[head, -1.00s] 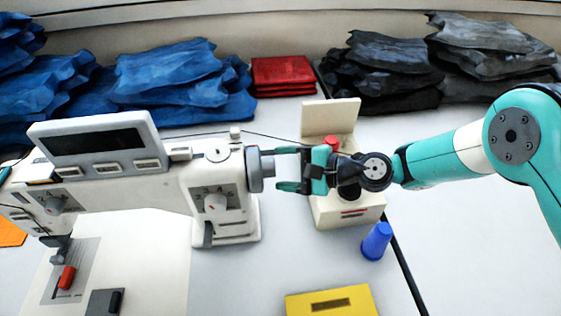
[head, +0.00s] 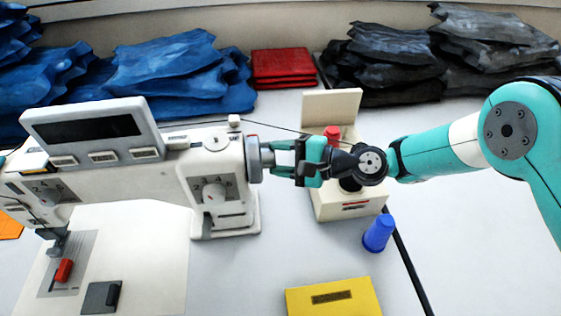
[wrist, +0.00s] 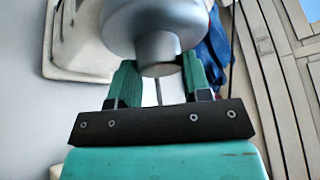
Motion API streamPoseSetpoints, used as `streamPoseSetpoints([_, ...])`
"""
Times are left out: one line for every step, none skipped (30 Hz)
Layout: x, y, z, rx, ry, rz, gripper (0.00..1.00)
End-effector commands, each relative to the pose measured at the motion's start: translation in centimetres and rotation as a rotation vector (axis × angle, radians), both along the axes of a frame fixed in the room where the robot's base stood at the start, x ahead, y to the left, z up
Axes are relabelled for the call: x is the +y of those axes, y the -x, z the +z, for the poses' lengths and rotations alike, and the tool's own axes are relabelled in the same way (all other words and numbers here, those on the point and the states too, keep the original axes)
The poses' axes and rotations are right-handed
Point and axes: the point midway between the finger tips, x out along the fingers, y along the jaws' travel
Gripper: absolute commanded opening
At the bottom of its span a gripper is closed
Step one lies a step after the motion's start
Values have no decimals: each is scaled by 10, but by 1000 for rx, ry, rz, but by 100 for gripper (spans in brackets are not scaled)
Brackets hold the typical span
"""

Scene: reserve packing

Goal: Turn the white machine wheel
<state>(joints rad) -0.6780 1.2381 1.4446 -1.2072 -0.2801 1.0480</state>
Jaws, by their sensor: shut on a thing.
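The white sewing machine (head: 120,180) stands at the left of the head view. Its wheel (head: 254,158) is at the right end of the body and looks grey or silver rather than white. In the wrist view the wheel (wrist: 155,22) is a silver disc with a narrower hub pointing at my gripper. My gripper (head: 270,160) is level with the wheel on its right side, with its green fingers shut on the hub. In the wrist view one finger lies on each side of the hub. The exact contact is partly hidden by the fingers.
A cream box (head: 345,207) with a red knob stands just behind and below my gripper. A blue cone (head: 378,234) and a yellow block (head: 333,298) lie nearer. Blue cloth (head: 180,75), red cloth (head: 283,68) and black cloth (head: 385,65) piles line the back.

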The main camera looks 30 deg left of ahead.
Motion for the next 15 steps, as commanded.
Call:
streamPoseSetpoints([0,0,-10,-34,-33,0,21])
streamPoseSetpoints([0,0,-10,-55,-51,0,21])
streamPoseSetpoints([0,0,-10,-84,-75,0,21])
streamPoseSetpoints([0,0,-10,-106,-94,-1,21])
streamPoseSetpoints([0,0,-10,-126,-112,0,21])
streamPoseSetpoints([0,0,-11,-154,-134,0,21])
streamPoseSetpoints([0,0,-10,-172,-150,-1,21])
streamPoseSetpoints([0,0,-10,-189,-165,-1,21])
streamPoseSetpoints([0,0,-10,-211,-182,-1,21])
streamPoseSetpoints([0,0,-9,-227,-194,0,21])
streamPoseSetpoints([0,0,-8,-238,-205,0,21])
streamPoseSetpoints([0,0,-7,-254,-217,-1,21])
streamPoseSetpoints([0,0,-6,-262,-224,0,21])
streamPoseSetpoints([0,0,-5,-269,-230,-1,21])
streamPoseSetpoints([0,0,-4,-277,-236,-1,21])
